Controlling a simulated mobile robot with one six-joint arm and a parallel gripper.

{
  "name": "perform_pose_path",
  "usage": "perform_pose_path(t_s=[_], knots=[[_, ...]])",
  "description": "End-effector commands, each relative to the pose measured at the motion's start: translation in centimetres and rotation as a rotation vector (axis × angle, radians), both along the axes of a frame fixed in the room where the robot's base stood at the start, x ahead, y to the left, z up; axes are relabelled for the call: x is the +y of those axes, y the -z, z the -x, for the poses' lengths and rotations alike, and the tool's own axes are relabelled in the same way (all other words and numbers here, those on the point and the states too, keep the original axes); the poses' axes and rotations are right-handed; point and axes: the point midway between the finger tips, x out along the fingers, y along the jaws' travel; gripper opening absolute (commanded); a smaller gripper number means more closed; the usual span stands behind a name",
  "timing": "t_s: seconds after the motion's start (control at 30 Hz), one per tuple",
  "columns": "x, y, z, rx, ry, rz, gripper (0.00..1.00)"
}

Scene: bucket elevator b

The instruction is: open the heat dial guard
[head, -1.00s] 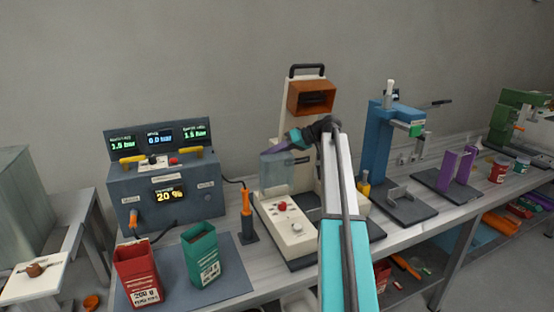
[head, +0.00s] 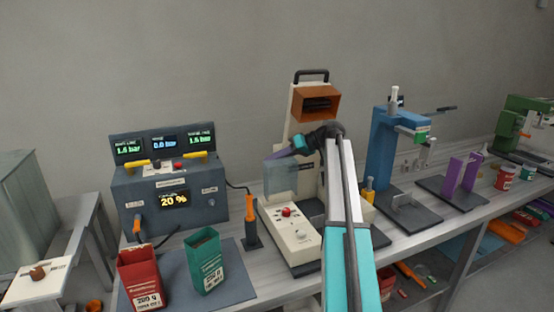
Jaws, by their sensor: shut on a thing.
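The heat dial guard (head: 283,179) is a clear, bluish panel on the cream machine. It stands raised behind the sloped control face (head: 281,222), which carries a red knob (head: 286,212) and a dial (head: 298,234) that show uncovered. My gripper (head: 272,160) reaches in from the right, with purple fingers at the guard's upper edge. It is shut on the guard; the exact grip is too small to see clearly. My arm hides part of the machine's right side.
A grey control box (head: 170,200) with displays stands left. An orange-handled tool (head: 250,218) is beside the machine. Red (head: 140,278) and green (head: 205,262) containers sit front left. A blue press (head: 385,150) and purple bracket (head: 463,172) stand right.

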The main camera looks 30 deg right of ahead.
Motion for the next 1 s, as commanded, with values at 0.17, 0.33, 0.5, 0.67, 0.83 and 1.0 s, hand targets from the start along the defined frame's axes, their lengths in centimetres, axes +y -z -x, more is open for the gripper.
perform_pose_path(t_s=[0.17, 0.33, 0.5, 0.67, 0.83, 1.0], knots=[[0.03, 1.79, 0.29, 0.028, -0.004, 0.008, 0.0], [0.01, 1.8, 0.3, 0.028, -0.004, 0.008, 0.0], [0.0, 1.8, 0.3, 0.028, -0.004, 0.009, 0.0], [-0.02, 1.8, 0.31, 0.028, -0.003, 0.009, 0.0], [-0.03, 1.8, 0.32, 0.028, -0.003, 0.009, 0.0], [-0.13, 1.73, 0.3, 0.026, -0.001, 0.008, 0.37]])
